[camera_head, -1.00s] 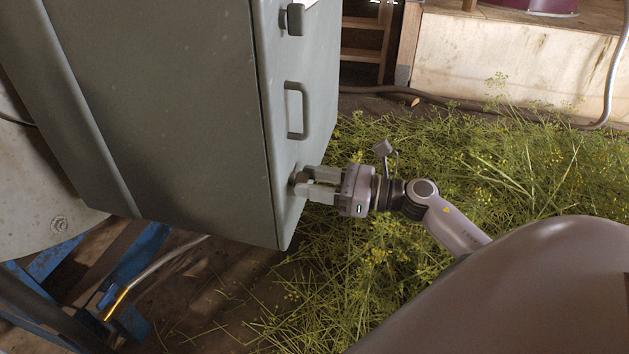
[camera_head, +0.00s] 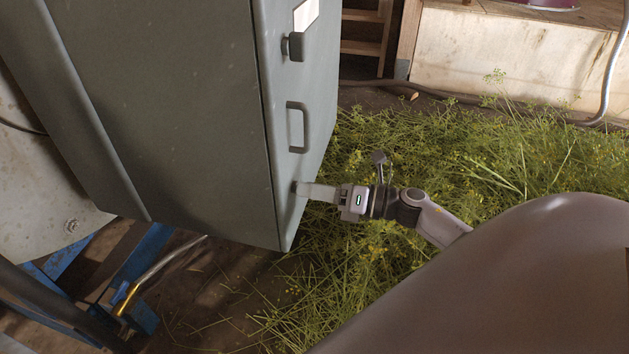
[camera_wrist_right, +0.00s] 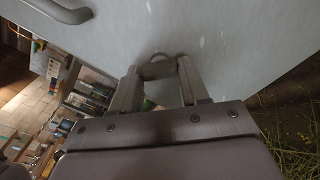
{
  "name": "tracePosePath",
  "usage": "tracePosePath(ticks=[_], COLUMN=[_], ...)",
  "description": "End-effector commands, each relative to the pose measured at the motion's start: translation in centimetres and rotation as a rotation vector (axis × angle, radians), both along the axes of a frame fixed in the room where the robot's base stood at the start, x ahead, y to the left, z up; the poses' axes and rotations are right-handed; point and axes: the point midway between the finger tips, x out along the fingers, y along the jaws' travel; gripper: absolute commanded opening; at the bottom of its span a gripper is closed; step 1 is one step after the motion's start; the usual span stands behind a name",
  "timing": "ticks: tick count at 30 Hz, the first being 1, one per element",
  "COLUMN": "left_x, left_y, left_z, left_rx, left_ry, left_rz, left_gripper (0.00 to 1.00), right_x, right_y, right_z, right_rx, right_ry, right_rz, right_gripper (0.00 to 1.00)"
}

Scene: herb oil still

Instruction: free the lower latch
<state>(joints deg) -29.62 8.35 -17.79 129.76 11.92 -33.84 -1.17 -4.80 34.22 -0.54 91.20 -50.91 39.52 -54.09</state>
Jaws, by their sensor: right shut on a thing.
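The lower latch (camera_wrist_right: 158,68) is a small dark knob on the door face of a grey-green metal cabinet (camera_head: 190,110). My right gripper (camera_head: 303,190) is at it, low on the door near the bottom corner. In the right wrist view, the right gripper's two fingers (camera_wrist_right: 158,75) are shut on the latch from both sides. In the head view the fingers overlap and hide most of the latch, so its exact angle cannot be told. My left gripper is in neither view.
An upper latch (camera_head: 295,46) and a bar handle (camera_head: 297,127) sit higher on the same door, below a white label (camera_head: 306,14). Cut green herbs (camera_head: 440,150) cover the floor to the right. A blue frame (camera_head: 135,265) stands at the lower left.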

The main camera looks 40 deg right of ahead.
Motion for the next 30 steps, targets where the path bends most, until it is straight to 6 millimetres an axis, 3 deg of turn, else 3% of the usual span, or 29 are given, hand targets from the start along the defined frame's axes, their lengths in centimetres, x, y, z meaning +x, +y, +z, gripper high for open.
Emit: tracePosePath(ticks=[16, 30], left_x=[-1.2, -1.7], left_y=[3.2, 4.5], left_z=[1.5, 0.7], left_rx=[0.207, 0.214], left_ry=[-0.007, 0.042], left_rz=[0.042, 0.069], left_gripper=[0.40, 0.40], right_x=[0.0, 0.0], right_y=[0.0, 0.0], right_z=[0.3, 0.1], right_rx=[0.392, 0.622], right_ry=[0.337, 0.531], right_rz=[0.000, 0.000], right_gripper=[0.14, 0.14])
